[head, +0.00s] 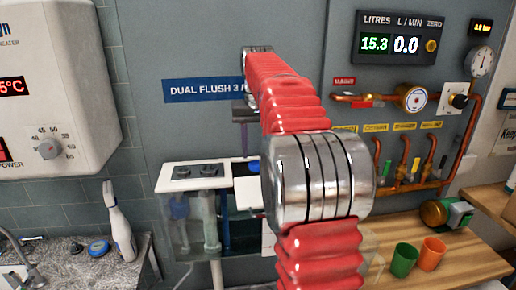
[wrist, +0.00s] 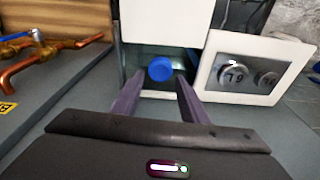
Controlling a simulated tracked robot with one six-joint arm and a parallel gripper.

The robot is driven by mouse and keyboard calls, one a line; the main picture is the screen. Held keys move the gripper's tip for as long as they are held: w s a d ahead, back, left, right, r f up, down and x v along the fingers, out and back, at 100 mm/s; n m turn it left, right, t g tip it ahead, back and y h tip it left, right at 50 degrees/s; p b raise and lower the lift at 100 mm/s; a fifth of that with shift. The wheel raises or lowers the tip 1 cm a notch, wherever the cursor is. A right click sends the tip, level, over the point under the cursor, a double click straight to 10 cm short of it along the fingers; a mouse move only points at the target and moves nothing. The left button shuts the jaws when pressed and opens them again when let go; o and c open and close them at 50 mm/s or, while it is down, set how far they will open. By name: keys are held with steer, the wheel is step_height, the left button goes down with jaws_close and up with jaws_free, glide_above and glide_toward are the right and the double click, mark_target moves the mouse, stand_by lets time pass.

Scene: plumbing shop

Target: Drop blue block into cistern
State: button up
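The blue block (wrist: 161,68) shows in the wrist view as a small round blue piece just beyond my fingertips, over or in the dark opening of the cistern. My gripper (wrist: 161,77) has two purple fingers; a narrow gap shows on each side of the block, so it looks open. In the head view my gripper (head: 243,142) points down over the cistern (head: 193,240), partly hidden by my arm. A bit of blue (head: 253,166) shows below it. The cistern is clear-walled, with a white top carrying two dark buttons. Its right part is hidden.
A white flush plate (wrist: 258,72) stands beside the opening in the wrist view. Copper pipes (wrist: 45,62) run at left there. In the head view, a green cup (head: 404,260) and orange cup (head: 431,254) stand on the bench; a white spray bottle (head: 119,225) stands at left.

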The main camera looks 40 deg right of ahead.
steer(key=o, duration=0.4)
steer(key=shift+c, duration=0.2)
step_height(320, 180, up, 14)
steer(key=s+a, duration=0.1)
steer(key=shift+s+f, duration=0.25)
steer(key=shift+s, duration=0.15)
stand_by(0.4)
stand_by(1.1)
